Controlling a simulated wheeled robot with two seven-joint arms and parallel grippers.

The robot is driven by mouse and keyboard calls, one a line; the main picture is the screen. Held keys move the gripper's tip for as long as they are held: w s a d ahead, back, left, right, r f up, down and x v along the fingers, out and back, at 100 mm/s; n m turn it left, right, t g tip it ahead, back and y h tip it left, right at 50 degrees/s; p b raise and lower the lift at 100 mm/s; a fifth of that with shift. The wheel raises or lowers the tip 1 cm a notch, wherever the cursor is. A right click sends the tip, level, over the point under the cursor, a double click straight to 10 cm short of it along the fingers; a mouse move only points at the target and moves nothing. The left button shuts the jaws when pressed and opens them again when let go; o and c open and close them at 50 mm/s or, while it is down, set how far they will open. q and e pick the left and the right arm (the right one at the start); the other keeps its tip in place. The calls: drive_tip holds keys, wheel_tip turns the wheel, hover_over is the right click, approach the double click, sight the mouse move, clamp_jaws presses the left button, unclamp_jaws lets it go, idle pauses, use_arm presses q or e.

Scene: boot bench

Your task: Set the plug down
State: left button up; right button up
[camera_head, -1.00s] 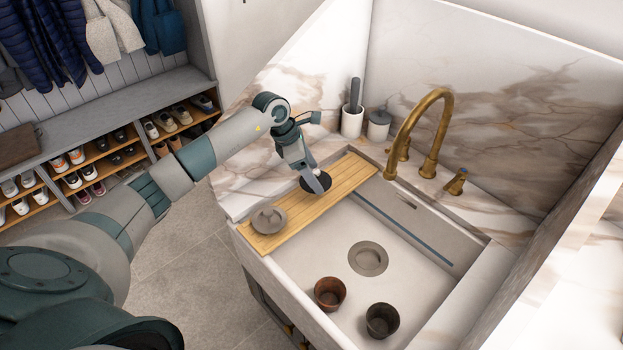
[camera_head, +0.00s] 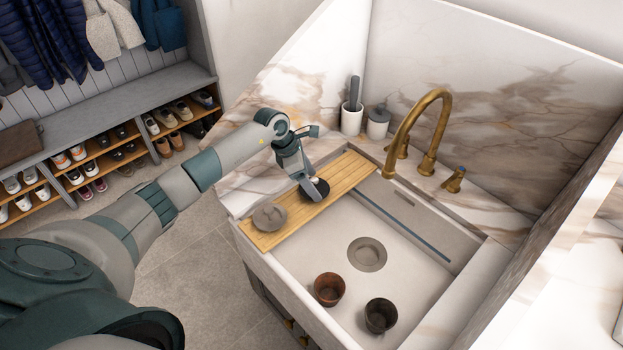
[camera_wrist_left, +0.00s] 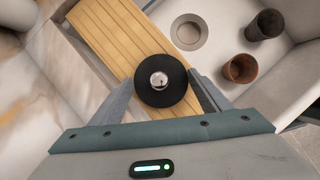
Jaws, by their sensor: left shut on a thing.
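The plug (camera_head: 315,190) is a black disc with a pale round knob on top. It is over the slatted wooden board (camera_head: 345,174) that spans the left side of the sink. My left gripper (camera_head: 312,186) is shut on the plug, pointing down at the board. The plug also shows in the left wrist view (camera_wrist_left: 160,94), between the two fingers, with its shiny knob facing the camera. I cannot tell whether its underside touches the board. My right gripper is not in view.
A grey round lidded thing (camera_head: 270,216) stands on the board's near end. The basin holds a drain (camera_head: 367,254), a rust-brown cup (camera_head: 329,289) and a dark cup (camera_head: 380,315). A brass tap (camera_head: 433,125) and two pots stand behind.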

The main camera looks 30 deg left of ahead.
use_arm(q)
drive_tip(key=o, duration=1.1)
drive_tip(key=shift+r, duration=0.1)
drive_tip(key=shift+b+v, duration=1.7)
drive_tip(key=shift+v, duration=4.3)
drive_tip(key=shift+s, duration=0.1)
